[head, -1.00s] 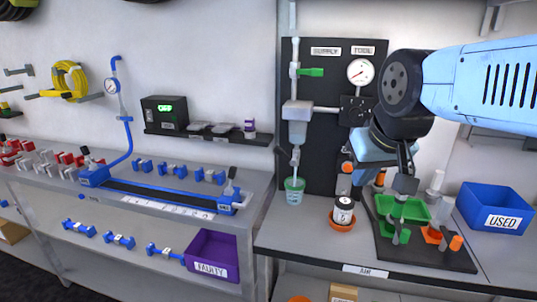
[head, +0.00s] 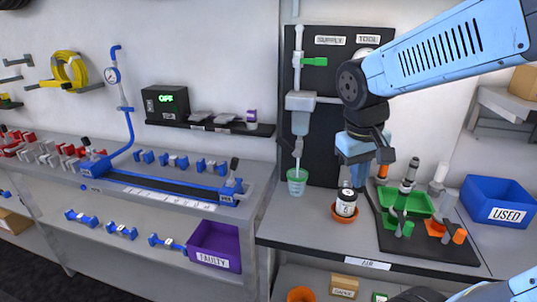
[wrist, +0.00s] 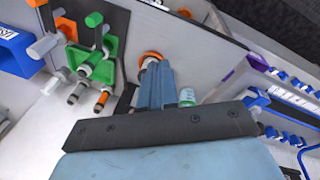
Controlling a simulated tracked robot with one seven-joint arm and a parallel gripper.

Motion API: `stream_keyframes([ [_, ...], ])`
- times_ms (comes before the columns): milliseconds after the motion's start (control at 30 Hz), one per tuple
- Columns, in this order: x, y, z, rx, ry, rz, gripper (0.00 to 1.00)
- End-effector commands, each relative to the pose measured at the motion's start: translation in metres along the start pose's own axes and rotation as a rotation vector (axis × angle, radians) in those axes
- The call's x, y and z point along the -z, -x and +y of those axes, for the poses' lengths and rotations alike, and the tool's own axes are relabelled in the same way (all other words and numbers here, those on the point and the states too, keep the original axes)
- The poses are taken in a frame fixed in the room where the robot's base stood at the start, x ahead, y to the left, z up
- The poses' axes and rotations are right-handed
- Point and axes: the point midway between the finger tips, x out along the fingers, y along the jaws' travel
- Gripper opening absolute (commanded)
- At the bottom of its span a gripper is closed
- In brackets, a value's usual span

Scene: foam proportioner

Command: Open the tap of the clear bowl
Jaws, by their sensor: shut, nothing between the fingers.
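The clear bowl (head: 300,123) hangs under a grey block on the air line, at the left edge of the black panel. Its small tap (head: 298,148) is under it, with a thin outlet above a green-rimmed cup (head: 296,182). The tap is too small to tell how its handle lies.
The white jar (head: 346,204) stands in an orange dish right of the cup. A green tool stand (head: 419,204) and a blue USED bin (head: 497,203) are further right. A green lever (head: 314,61) is above the bowl. Bench between cup and front edge is clear.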

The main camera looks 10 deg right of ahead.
Motion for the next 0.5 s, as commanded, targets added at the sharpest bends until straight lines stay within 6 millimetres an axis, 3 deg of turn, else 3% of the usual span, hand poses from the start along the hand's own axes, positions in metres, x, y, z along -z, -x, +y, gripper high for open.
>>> stream_keyframes([
  [500, 0.054, -0.073, -0.002, -0.376, 0.258, -0.391, 0.00],
])
